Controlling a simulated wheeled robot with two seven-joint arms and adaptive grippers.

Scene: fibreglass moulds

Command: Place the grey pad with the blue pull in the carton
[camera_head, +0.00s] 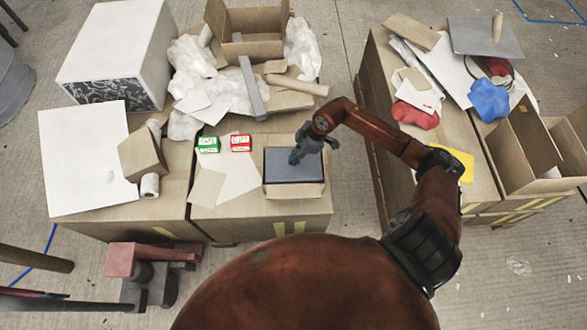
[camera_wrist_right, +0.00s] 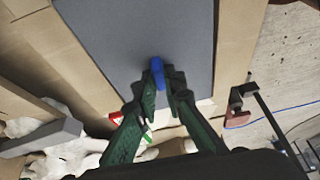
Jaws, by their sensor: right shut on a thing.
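The grey pad (camera_head: 303,172) lies flat within the walls of the small open carton (camera_head: 294,190) in the middle of the head view. How deep it sits is hard to tell. In the right wrist view the pad (camera_wrist_right: 130,32) fills the top middle, with carton cardboard (camera_wrist_right: 232,50) along its side. The blue pull (camera_wrist_right: 157,70) stands up from the pad. The fingers hide part of the pull. My left gripper is not in view.
Green (camera_head: 208,144) and red (camera_head: 241,142) small boxes lie left of the carton. A long grey bar (camera_head: 252,88) and crumpled white wrap (camera_head: 190,58) lie behind. A gap of floor (camera_head: 345,190) separates this surface from the right-hand boxes with a yellow sheet (camera_head: 457,162).

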